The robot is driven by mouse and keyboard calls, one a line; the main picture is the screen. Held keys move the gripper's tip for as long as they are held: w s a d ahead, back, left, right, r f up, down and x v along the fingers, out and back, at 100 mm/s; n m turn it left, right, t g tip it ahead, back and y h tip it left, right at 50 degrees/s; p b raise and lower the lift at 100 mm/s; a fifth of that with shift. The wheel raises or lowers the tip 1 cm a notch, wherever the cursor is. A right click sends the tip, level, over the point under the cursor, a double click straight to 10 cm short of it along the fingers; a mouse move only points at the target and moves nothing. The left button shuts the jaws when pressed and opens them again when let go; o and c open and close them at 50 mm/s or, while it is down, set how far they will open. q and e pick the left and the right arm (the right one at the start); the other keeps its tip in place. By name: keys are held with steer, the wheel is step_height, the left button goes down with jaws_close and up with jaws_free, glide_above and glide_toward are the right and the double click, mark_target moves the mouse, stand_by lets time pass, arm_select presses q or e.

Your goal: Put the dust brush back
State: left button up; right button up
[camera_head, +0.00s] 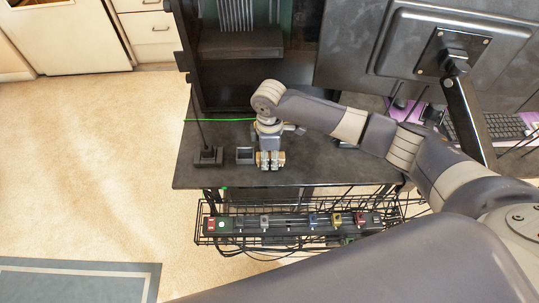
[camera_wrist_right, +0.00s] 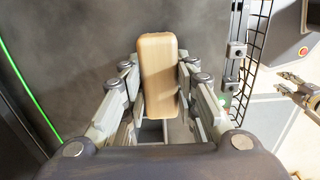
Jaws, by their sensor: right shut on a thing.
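The dust brush is a pale wooden block-like piece (camera_wrist_right: 158,70), upright in the right wrist view between the two fingers of my right gripper (camera_wrist_right: 158,95). My right gripper is shut on it. In the head view my right gripper (camera_head: 270,160) points down low over the dark desk (camera_head: 325,170), near its front edge. The brush is mostly hidden there, and its bristles do not show. A small dark open box (camera_head: 245,155) stands on the desk just left of the gripper. What looks like my left gripper (camera_wrist_right: 300,88) shows small at the right wrist view's right edge; its jaws are unclear.
A dark stand with a thin rod (camera_head: 208,156) is left of the box. A wire rack with a power strip (camera_head: 290,222) hangs below the desk's front edge. Monitors (camera_head: 450,50) and a keyboard (camera_head: 505,127) are at the right. A green cable (camera_wrist_right: 35,95) runs behind.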

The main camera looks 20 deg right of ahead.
mark_target(270, 156)
steer(key=o, duration=1)
steer(key=shift+f, duration=0.1)
step_height(270, 156, up, 12)
stand_by(0.5)
